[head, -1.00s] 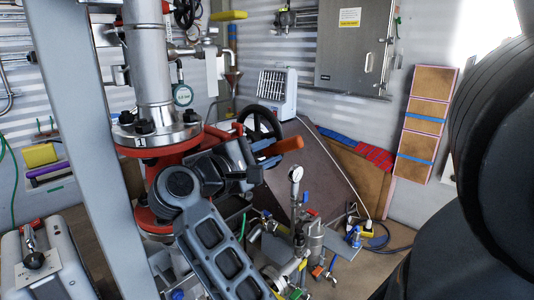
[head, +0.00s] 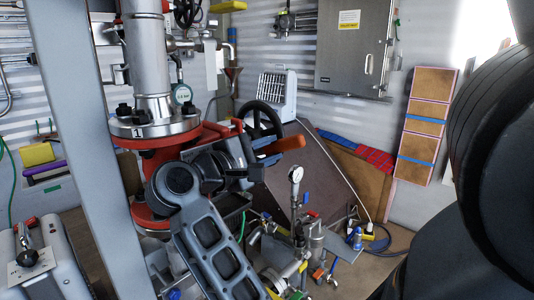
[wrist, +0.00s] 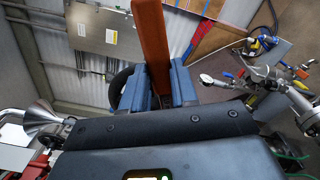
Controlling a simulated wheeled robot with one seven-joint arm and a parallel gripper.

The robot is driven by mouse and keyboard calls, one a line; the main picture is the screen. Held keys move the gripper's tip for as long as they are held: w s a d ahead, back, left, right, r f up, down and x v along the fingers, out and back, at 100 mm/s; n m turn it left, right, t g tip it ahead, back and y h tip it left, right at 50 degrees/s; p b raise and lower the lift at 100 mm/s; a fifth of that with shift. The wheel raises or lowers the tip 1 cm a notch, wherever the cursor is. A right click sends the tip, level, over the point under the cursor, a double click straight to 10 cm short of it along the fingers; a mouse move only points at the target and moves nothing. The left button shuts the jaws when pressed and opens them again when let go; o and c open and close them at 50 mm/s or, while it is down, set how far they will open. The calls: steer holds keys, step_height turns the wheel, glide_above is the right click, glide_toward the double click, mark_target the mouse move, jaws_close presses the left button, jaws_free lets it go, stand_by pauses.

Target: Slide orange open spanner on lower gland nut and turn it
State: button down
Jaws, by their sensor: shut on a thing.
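My gripper (head: 247,160) is shut on the orange spanner (head: 285,145), whose orange length sticks out to the right of the jaws in the head view. In the wrist view the blue-grey fingers of my gripper (wrist: 157,88) clasp the orange spanner (wrist: 152,40) from both sides, and it reaches to the top edge. The spanner's open end cannot be made out. A black handwheel (head: 262,117) stands just behind the gripper and spanner. The lower gland nut cannot be picked out; my arm and gripper cover much of the valve area.
The red-and-grey flanged pipe (head: 160,127) stands close left of my gripper, with a grey post (head: 75,120) nearer. Below right is a cluster of small fittings with a gauge (head: 296,174). A leaning brown panel (head: 312,165) and a grey cabinet (head: 352,50) stand behind.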

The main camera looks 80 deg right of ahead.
mark_target(290, 144)
steer(key=shift+s, duration=0.1)
stand_by(0.3)
steer(key=shift+s+a+r+b, duration=0.1)
steer(key=shift+s+a+r, duration=0.25)
steer(key=shift+s, duration=0.2)
steer(key=shift+s+a+r+b, duration=0.1)
steer(key=shift+s+a+r, duration=0.25)
steer(key=shift+s, duration=0.2)
steer(key=shift+s+a+r+b, duration=0.1)
steer(key=shift+s+a+r, duration=0.25)
steer(key=shift+s, duration=0.3)
